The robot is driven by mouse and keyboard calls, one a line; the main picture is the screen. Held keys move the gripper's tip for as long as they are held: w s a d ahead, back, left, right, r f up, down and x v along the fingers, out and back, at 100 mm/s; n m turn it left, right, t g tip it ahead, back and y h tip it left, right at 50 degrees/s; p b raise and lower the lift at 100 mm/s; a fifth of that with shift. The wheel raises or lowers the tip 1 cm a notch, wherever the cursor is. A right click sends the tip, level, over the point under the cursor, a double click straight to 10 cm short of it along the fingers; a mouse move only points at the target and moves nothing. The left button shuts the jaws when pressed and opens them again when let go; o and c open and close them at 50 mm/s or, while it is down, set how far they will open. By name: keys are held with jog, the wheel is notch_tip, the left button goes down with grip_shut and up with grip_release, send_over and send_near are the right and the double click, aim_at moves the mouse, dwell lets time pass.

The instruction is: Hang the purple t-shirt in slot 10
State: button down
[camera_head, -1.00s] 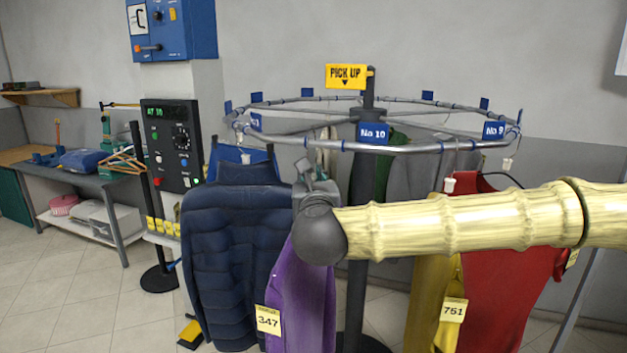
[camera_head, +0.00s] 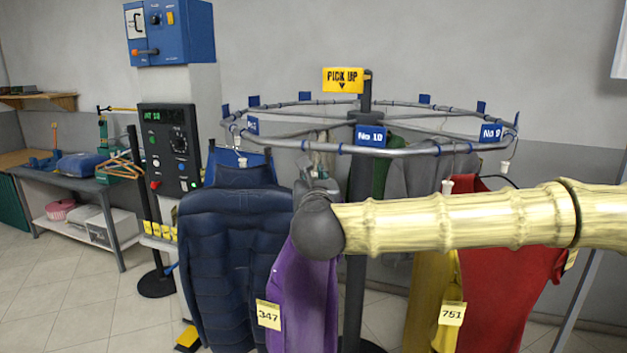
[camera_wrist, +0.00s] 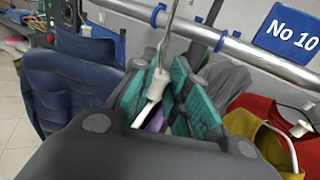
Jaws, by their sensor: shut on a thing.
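The purple t-shirt (camera_head: 303,295) hangs below my gripper (camera_head: 312,185) in the head view, beside the navy puffer garment. In the wrist view my gripper (camera_wrist: 165,98) is shut on the white top of the t-shirt's hanger (camera_wrist: 157,85), with a bit of purple showing below. The metal hook rises from between the fingers toward the rail. I cannot tell whether the hook bears on the rail. The slot sign No 10 (camera_head: 370,136) is on the round rail (camera_head: 405,152); it is large at the upper right in the wrist view (camera_wrist: 288,34).
A navy puffer garment (camera_head: 232,260) hangs to the left of the t-shirt. Yellow (camera_head: 421,300) and red (camera_head: 510,300) garments hang to the right, near sign No 9 (camera_head: 491,133). A dark control panel (camera_head: 170,148) stands at left. Grey rail space shows around No 10.

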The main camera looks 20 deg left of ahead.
jog(key=shift+w, duration=0.15)
jog(key=shift+w, duration=1.9)
jog(key=shift+w+b, duration=0.2)
jog(key=shift+b, duration=0.1)
jog(key=shift+w+d, duration=0.1)
jog(key=shift+w, duration=0.45)
jog(key=shift+w, duration=0.15)
jog(key=shift+f, duration=0.15)
jog(key=shift+f+b, duration=1.45)
jog(key=shift+b, duration=0.25)
jog(key=shift+f+b, duration=0.2)
jog(key=shift+b, duration=0.25)
